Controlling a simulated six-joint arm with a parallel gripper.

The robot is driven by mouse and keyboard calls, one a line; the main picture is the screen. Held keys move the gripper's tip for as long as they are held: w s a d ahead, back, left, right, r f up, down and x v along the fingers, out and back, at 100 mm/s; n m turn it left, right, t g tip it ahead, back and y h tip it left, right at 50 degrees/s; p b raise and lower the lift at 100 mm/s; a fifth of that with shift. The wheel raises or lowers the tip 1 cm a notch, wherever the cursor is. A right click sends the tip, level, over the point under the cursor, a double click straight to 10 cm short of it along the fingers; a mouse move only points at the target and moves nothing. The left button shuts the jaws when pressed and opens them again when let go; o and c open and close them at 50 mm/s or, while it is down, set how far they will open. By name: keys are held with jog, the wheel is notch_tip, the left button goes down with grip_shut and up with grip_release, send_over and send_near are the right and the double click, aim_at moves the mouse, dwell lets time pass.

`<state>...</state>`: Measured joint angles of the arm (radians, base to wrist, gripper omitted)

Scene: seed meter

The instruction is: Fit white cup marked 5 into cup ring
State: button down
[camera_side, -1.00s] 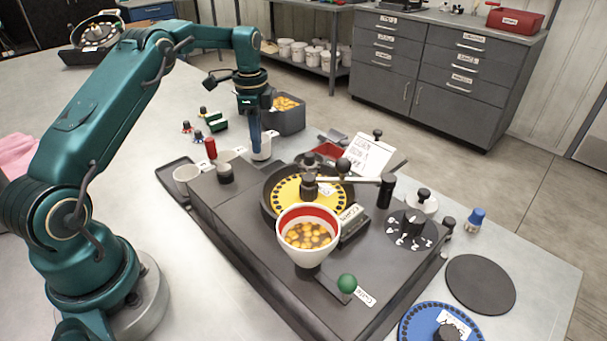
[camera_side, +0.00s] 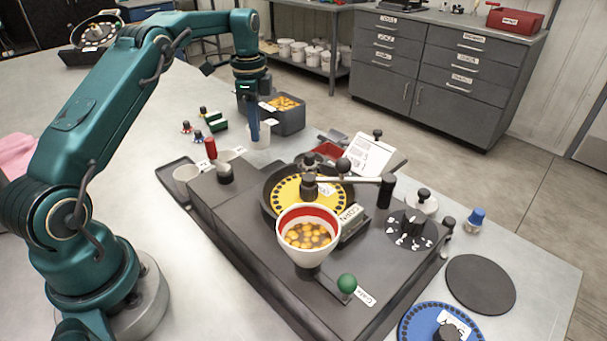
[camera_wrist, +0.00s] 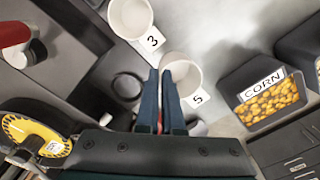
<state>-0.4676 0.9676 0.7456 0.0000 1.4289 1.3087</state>
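The white cup marked 5 (camera_wrist: 184,76) is at my fingertips in the wrist view, its tag facing lower right. It also shows in the side view (camera_side: 262,136). My gripper (camera_wrist: 160,74) has its two blue fingers close together at the cup's left wall, apparently pinching it. The gripper (camera_side: 254,138) points straight down in the side view, and the cup is upright and appears raised off the table. A dark ring (camera_wrist: 127,86), seemingly the cup ring, lies left of the cup in the wrist view and looks empty. I cannot make it out in the side view.
A white cup marked 3 (camera_wrist: 131,16) stands beside cup 5. The corn bin (camera_wrist: 268,100) is to the right. A red-handled lever (camera_side: 211,149) stands upright on the grey machine (camera_side: 250,225), near the cups. The yellow disc (camera_side: 290,194) lies farther along the machine.

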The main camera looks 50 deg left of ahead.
jog(key=shift+s+d+f, duration=0.1)
jog(key=shift+f, duration=0.1)
jog(key=s+d+r+m, duration=0.25)
jog(key=d+r, duration=0.25)
jog(key=d, duration=0.4)
jog(key=shift+m+t, duration=0.3)
jog(key=shift+m, duration=0.05)
jog(key=shift+w+d+f, duration=0.1)
jog(key=shift+f, duration=1.35)
jog(key=shift+w+d+f, duration=0.1)
jog(key=shift+f, duration=1.3)
jog(key=shift+f, duration=1.15)
jog(key=c, duration=1)
grip_release()
